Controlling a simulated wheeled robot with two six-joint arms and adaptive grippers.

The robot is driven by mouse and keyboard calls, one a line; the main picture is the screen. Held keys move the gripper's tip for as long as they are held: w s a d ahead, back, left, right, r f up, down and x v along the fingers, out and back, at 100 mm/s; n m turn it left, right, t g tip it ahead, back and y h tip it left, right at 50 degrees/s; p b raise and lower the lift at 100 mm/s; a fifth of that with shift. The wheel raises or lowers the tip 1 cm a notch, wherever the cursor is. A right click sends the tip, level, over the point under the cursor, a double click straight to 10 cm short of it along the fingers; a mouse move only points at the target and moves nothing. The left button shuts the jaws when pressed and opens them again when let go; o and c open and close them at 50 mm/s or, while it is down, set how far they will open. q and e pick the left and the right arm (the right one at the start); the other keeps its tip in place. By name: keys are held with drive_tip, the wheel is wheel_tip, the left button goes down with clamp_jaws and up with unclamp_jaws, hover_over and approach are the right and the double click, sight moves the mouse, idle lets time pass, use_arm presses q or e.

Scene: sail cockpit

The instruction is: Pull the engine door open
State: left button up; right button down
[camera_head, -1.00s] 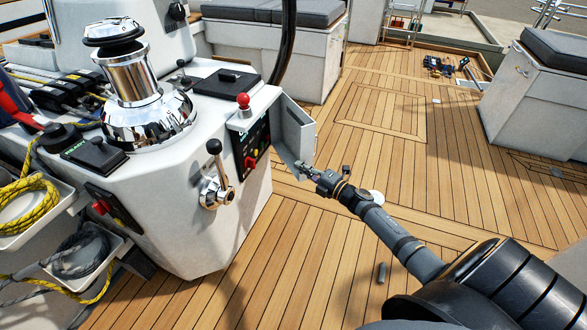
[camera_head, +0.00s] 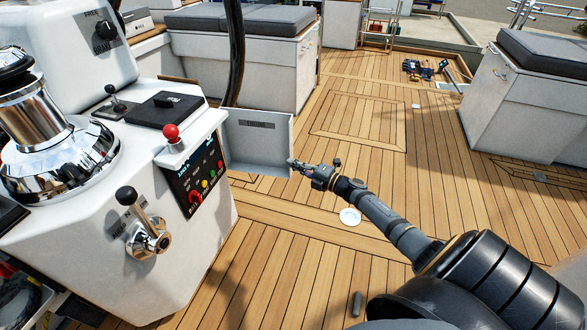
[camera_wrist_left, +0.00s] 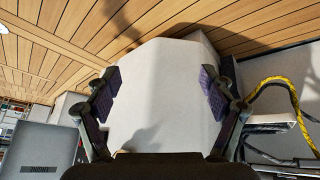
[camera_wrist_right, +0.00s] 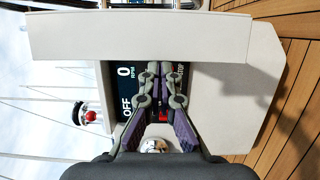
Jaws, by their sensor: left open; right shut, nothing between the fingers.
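The engine door (camera_head: 258,142) is a light grey panel with a dark label, swung wide open from the console's right side. The engine panel (camera_head: 198,175) behind it, with a display and coloured buttons, is exposed. My right gripper (camera_head: 293,163) is shut and empty at the door's lower free corner; I cannot tell whether it touches. In the right wrist view the door (camera_wrist_right: 140,38) spans the top and the closed fingertips (camera_wrist_right: 152,66) are at its lower edge. My left gripper (camera_wrist_left: 160,88) is open and empty, facing the white console; the door (camera_wrist_left: 40,150) also shows there at lower left.
A chrome winch (camera_head: 50,135) stands at left. A cushioned bench (camera_head: 250,65) is behind the door. The wooden deck (camera_head: 320,215) right of the door is mostly clear.

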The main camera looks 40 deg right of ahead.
use_arm(q)
drive_tip(key=w+r+t+b, duration=0.1)
drive_tip(key=w+r+t, duration=0.2)
drive_tip(key=w, duration=0.2)
drive_tip(key=shift+w+r+t, duration=0.15)
drive_tip(key=shift+w+t, duration=0.1)
drive_tip(key=shift+t, duration=0.05)
use_arm(e)
drive_tip(key=shift+w+d, duration=0.8)
drive_tip(key=shift+d, duration=0.2)
use_arm(q)
drive_tip(key=shift+s+a, duration=0.1)
use_arm(e)
drive_tip(key=shift+a, duration=0.1)
